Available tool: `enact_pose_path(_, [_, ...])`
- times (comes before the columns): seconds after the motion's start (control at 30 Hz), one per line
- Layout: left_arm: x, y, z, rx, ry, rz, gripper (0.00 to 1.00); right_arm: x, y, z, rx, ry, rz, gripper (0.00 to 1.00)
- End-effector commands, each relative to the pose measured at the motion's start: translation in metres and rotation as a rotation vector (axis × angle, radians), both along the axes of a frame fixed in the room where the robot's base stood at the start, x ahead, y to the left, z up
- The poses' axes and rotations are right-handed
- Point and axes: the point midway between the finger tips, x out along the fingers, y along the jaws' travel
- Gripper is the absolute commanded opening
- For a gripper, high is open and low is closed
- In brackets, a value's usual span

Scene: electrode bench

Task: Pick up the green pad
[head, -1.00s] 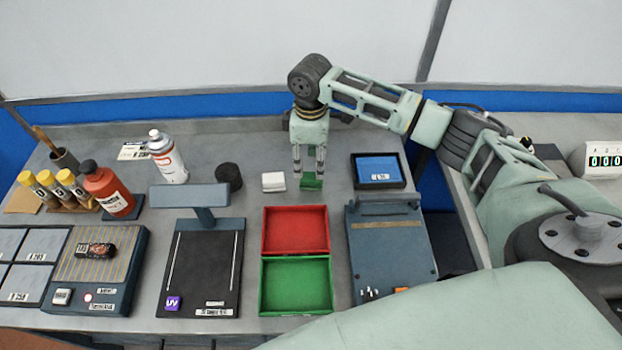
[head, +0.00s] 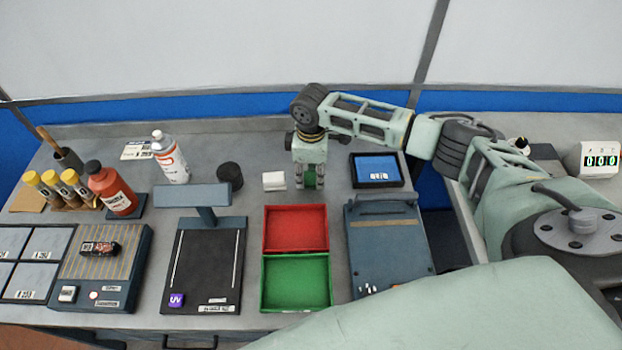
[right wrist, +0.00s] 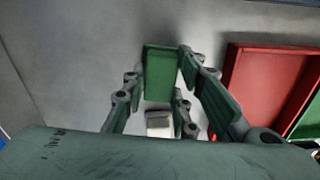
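The green pad (right wrist: 160,72) stands out between the fingers of my right gripper (right wrist: 160,85) in the right wrist view. In the head view the pad (head: 310,178) sits on the bench behind the red tray, partly hidden by the fingers. My right gripper (head: 310,180) is lowered over it, pointing down, with one finger on each side. The fingers look spread, close beside the pad; whether they touch it is hard to tell. My left gripper is not in view.
A white block (head: 274,181) lies just left of the gripper. The red tray (head: 296,207) and green tray (head: 297,256) are in front. A blue-screened tablet (head: 377,170) is to the right, a black round item (head: 230,176) to the left.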

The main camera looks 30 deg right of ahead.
Motion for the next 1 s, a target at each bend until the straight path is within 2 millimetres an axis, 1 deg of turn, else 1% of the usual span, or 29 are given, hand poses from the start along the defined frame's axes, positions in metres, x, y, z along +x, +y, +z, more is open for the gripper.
enact_pose_path(0.03, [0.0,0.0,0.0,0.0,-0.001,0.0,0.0,0.0,0.0,0.0,-0.001,-0.001,0.0,0.19])
enact_pose_path(0.2, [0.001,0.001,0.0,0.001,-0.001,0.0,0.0,0.0,0.0,0.0,-0.001,-0.001,0.0,0.04])
enact_pose_path(0.27, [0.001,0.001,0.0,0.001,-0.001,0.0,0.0,0.0,0.0,0.0,-0.001,-0.001,0.0,0.0])
enact_pose_path(0.47, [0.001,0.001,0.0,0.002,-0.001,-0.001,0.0,0.0,0.0,0.001,0.0,-0.001,0.0,0.0])
enact_pose_path(0.57, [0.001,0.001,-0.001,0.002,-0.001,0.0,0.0,0.001,0.0,0.007,0.001,-0.003,0.0,0.0])
enact_pose_path(0.67, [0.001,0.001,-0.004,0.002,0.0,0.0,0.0,0.002,0.0,0.023,0.001,-0.007,0.001,0.0])
enact_pose_path(0.9, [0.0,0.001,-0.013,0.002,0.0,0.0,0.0,0.002,0.0,0.071,0.001,-0.006,0.001,0.0])
enact_pose_path(1.0, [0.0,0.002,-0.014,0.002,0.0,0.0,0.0,0.001,0.0,0.086,0.001,-0.003,0.0,0.0])
